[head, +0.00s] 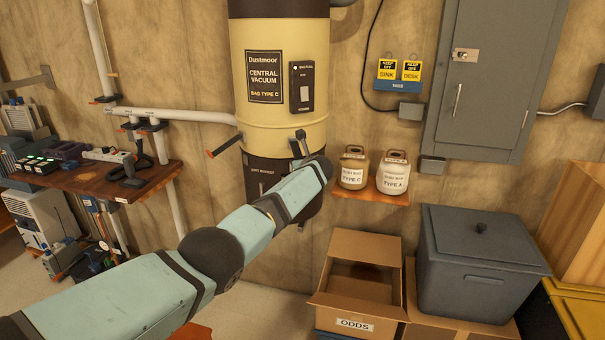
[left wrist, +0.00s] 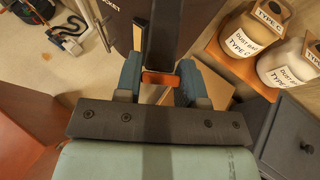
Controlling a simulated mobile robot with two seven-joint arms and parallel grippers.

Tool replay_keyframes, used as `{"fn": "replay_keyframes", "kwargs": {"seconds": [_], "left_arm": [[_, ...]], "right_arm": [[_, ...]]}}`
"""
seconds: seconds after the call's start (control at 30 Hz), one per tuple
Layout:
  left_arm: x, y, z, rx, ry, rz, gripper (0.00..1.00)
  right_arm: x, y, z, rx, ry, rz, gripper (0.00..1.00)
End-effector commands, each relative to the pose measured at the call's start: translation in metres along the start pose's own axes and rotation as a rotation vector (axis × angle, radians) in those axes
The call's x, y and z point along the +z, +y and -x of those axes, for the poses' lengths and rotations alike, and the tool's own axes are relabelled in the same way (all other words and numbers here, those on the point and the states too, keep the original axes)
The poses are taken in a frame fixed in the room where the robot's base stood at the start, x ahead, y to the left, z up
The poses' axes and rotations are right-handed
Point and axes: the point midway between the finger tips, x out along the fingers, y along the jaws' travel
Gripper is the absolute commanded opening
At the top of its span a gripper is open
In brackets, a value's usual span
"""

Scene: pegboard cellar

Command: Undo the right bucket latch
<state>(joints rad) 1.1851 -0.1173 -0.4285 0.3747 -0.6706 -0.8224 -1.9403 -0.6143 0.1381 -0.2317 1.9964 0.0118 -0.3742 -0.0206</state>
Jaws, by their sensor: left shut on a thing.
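The vacuum canister (head: 279,75) hangs on the wall, with a dark bucket (head: 258,172) at its bottom. The left bucket latch (head: 225,146) sticks out to the left from the seam and has an orange end. The right latch is mostly hidden behind my left arm in the head view. In the left wrist view its dark lever (left wrist: 162,35), with an orange end (left wrist: 160,78), runs between the fingers. My left gripper (left wrist: 160,84) is shut on this lever near the orange end. My right gripper is not in view.
Two dust bag jars (head: 354,170) (head: 393,174) stand on a small orange shelf (head: 372,197) close right of the bucket. Below are an open ODDS box (head: 355,325) and a grey lidded bin (head: 478,262). A wooden bench (head: 85,184) with tools is at left.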

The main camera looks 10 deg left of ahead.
Motion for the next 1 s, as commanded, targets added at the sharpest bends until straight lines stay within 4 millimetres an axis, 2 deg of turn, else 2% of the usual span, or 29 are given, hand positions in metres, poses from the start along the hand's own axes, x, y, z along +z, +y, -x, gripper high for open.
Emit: {"fn": "replay_keyframes", "kwargs": {"seconds": [0.03,0.53,0.57,0.63,0.67,1.0], "left_arm": [[0.0100,0.0000,0.0007,0.000,-0.012,0.000,0.00],[0.0131,-0.0007,0.0000,-0.002,-0.014,0.001,0.00],[0.0131,-0.0006,0.0000,-0.002,-0.014,0.001,0.43],[0.0117,-0.0007,-0.0002,-0.002,-0.012,0.001,0.59],[0.0109,-0.0007,-0.0003,-0.002,-0.011,0.001,0.62],[0.0070,-0.0010,0.0009,0.000,-0.005,0.001,0.62]], "right_arm": [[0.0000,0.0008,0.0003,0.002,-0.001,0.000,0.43],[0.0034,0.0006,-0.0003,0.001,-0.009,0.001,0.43],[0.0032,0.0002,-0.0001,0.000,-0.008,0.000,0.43],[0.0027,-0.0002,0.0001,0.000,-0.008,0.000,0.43],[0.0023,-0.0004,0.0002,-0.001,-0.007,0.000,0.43],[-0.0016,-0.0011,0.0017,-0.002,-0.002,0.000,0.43]]}}
